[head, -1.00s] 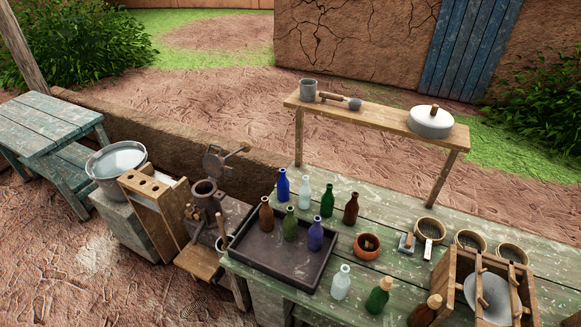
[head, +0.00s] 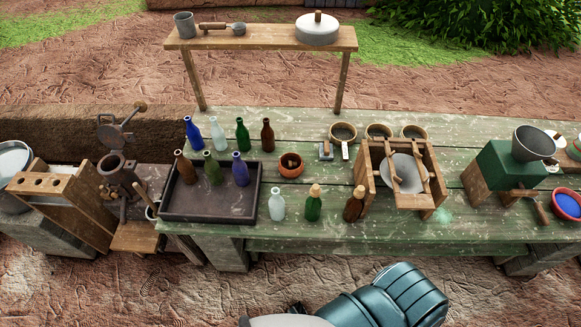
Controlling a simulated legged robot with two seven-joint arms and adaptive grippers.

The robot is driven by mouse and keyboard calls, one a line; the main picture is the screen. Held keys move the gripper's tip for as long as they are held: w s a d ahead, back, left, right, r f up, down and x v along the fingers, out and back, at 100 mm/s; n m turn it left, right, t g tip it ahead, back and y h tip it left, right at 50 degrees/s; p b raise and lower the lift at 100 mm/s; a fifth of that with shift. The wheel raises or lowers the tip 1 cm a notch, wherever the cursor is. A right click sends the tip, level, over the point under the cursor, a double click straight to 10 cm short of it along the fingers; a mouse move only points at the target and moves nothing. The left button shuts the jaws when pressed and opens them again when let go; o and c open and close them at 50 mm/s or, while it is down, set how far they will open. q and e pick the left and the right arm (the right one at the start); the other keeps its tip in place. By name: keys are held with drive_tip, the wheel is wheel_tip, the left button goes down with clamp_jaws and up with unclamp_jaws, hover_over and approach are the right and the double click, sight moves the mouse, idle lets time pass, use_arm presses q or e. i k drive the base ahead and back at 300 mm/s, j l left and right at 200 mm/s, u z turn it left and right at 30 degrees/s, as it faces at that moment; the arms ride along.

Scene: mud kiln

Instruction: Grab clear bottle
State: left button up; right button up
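Two clear bottles stand upright on the green plank table (head: 330,232). One clear bottle (head: 277,204) is at the front, just right of the dark tray. The other clear bottle (head: 218,133) is in the back row between a blue bottle (head: 194,133) and a green bottle (head: 242,135). Part of my own arm shows at the bottom edge, in front of the table and apart from the bottles. Neither gripper's fingers show.
The dark tray (head: 215,210) holds brown, green and purple bottles. Corked green (head: 313,204) and brown (head: 354,204) bottles stand right of the front clear bottle. A wooden frame (head: 372,190) with a bowl and a green grinder (head: 500,170) are farther right. A raised shelf (head: 262,42) stands behind.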

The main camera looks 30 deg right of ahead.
sight(276, 203)
drive_tip(key=i+j, duration=0.15)
drive_tip(key=j, duration=0.2)
drive_tip(key=i+j, duration=0.15)
drive_tip(key=j, duration=0.2)
drive_tip(key=i+j, duration=0.2)
drive_tip(key=j, duration=0.15)
drive_tip(key=z, duration=0.45)
drive_tip(key=j+z, duration=0.15)
drive_tip(key=z, duration=0.3)
drive_tip(key=j+z, duration=0.1)
drive_tip(key=z, duration=0.3)
drive_tip(key=j+z, duration=0.1)
drive_tip(key=z, duration=0.35)
